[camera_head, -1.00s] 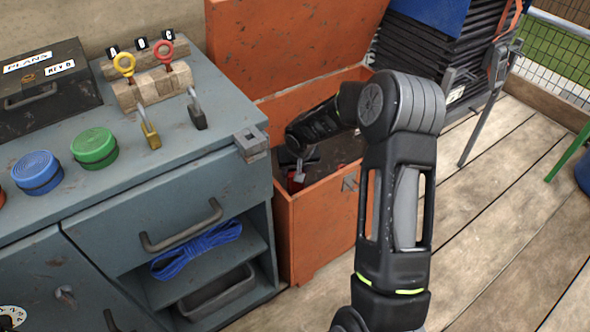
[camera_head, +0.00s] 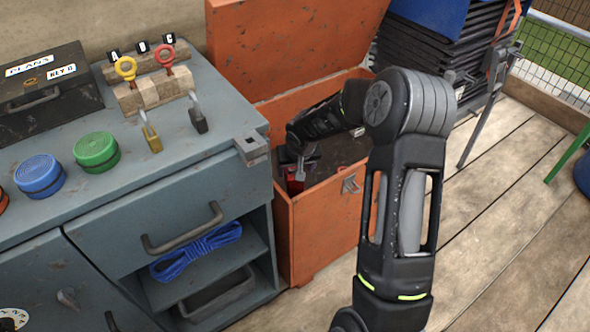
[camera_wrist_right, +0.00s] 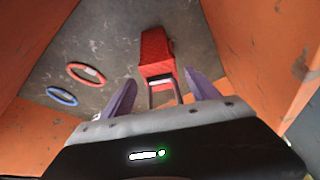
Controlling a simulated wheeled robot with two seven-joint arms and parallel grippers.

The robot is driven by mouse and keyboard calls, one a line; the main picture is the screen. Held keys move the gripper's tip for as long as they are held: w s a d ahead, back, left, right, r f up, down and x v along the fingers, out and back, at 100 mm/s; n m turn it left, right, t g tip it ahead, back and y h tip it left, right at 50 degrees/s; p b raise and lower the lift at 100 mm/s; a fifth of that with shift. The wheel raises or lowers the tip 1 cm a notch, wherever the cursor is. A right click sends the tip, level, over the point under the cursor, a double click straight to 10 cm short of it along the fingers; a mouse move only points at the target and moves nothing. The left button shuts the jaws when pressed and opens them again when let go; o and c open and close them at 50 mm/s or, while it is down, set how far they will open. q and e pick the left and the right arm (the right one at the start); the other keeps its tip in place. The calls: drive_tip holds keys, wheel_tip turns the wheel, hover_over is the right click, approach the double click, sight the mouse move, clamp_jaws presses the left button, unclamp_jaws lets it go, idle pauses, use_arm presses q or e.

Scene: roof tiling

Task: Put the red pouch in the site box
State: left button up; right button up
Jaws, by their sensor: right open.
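The site box (camera_head: 325,222) is the orange chest with its lid open, right of the workbench. The red pouch (camera_head: 295,187) shows inside its opening, just below my right gripper (camera_head: 299,160). In the right wrist view the red pouch (camera_wrist_right: 155,52) lies ahead of the fingertips, over the dark box floor, with a pale loop on its near end. My right gripper (camera_wrist_right: 162,92) is open, with its two fingers apart on either side of the loop. I cannot tell whether the pouch rests on the floor. My left gripper is out of view.
A red ring (camera_wrist_right: 86,73) and a blue ring (camera_wrist_right: 62,95) lie on the box floor.

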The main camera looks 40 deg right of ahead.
drive_tip(key=p+v, duration=0.2)
drive_tip(key=v, duration=0.7)
drive_tip(key=shift+r, duration=0.15)
drive_tip(key=shift+c, duration=0.3)
idle(1.0)
